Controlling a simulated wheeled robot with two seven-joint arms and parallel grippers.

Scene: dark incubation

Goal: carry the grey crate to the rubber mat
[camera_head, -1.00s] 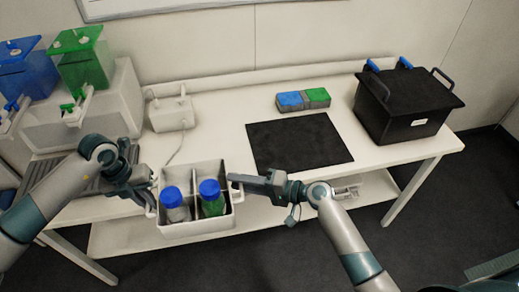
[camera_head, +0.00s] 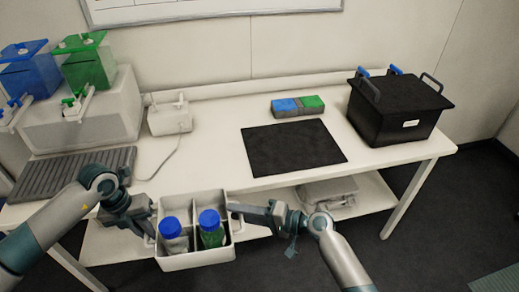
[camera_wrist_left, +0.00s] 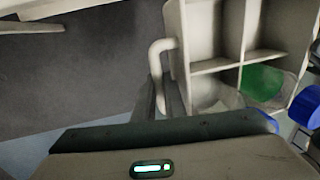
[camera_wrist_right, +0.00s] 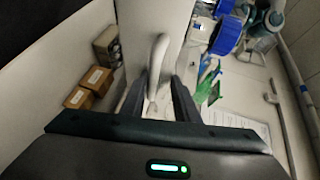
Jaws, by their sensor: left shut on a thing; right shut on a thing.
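The grey crate (camera_head: 198,260) is an open, divided box, held roughly level in front of the table's front edge. In it stand a bottle with a blue cap and pale contents (camera_head: 174,242) and a blue-capped bottle with green contents (camera_head: 212,238). My left gripper (camera_head: 150,228) is shut on the crate's left handle, which shows in the left wrist view (camera_wrist_left: 158,62). My right gripper (camera_head: 240,209) is shut on the right handle, seen in the right wrist view (camera_wrist_right: 157,62). The black rubber mat (camera_head: 292,148) lies flat and bare on the table, beyond and right of the crate.
A blue and green block (camera_head: 298,106) lies behind the mat. A black lidded box (camera_head: 397,115) stands to its right. A small white device (camera_head: 170,118) with a cable, a ribbed grey tray (camera_head: 72,172) and blue and green containers (camera_head: 90,66) occupy the left. A lower shelf (camera_head: 265,222) runs beneath.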

